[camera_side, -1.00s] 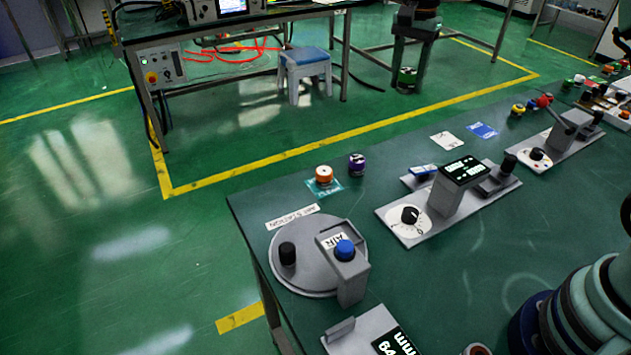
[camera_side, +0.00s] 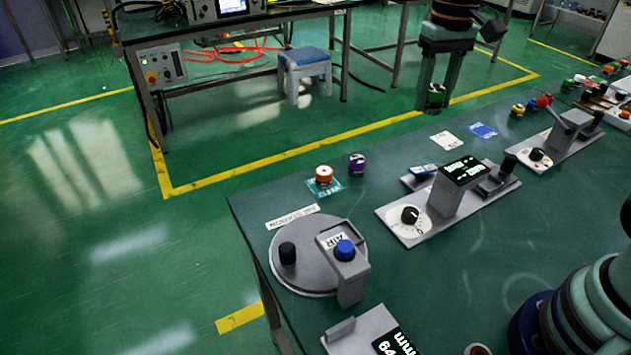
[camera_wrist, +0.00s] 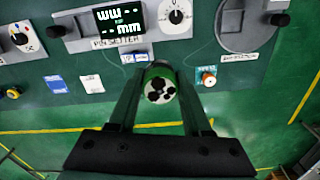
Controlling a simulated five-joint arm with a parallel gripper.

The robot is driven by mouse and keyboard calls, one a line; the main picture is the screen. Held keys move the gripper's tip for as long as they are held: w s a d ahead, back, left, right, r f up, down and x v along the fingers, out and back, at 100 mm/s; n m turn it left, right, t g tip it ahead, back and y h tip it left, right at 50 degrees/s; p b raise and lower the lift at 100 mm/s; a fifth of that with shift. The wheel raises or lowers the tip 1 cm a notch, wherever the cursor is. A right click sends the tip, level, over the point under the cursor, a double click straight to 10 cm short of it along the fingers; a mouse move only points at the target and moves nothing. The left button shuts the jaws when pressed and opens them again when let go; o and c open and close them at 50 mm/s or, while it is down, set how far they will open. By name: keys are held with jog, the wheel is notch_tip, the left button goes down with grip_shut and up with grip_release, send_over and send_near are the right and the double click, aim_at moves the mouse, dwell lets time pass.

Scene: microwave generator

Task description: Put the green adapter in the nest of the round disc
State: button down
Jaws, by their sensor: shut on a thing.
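The green adapter (camera_side: 436,96) is held between the fingers of my gripper (camera_side: 432,98) at the top of the side view, raised in the air. In the wrist view the adapter (camera_wrist: 160,74) shows its pale end face with black holes, between the two fingers (camera_wrist: 158,95). The round grey disc (camera_side: 295,284) lies near the table's left corner, well apart from my gripper. It carries a black knob (camera_side: 288,254) and a grey block (camera_side: 352,285) with a blue button. The disc (camera_wrist: 233,30) is at top right in the wrist view. I cannot clearly make out its nest.
An orange-and-white cylinder (camera_side: 323,174) on a teal card and a purple one (camera_side: 357,163) stand near the table edge. A grey station with a dial (camera_side: 408,219) and display (camera_side: 466,171) stands right of the disc. White (camera_side: 446,140) and blue (camera_side: 483,130) cards lie flat.

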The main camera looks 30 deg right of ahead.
aim_at(388, 163)
jog(key=w+d+f+m, duration=0.1)
jog(key=w+d+m, duration=0.1)
jog(key=w+m, duration=0.4)
jog(key=w+d+f+m, duration=0.1)
jog(key=w+d+m, duration=0.1)
jog(key=w+m, duration=0.4)
jog(key=shift+w+f+m, duration=0.2)
jog(key=shift+f+m, duration=0.1)
jog(key=shift+m, duration=0.4)
jog(key=shift+d+f, duration=0.1)
notch_tip(388, 163, down, 19)
jog(key=shift+f, duration=0.2)
jog(key=shift+f, duration=0.15)
jog(key=shift+c, duration=1.7)
grip_release()
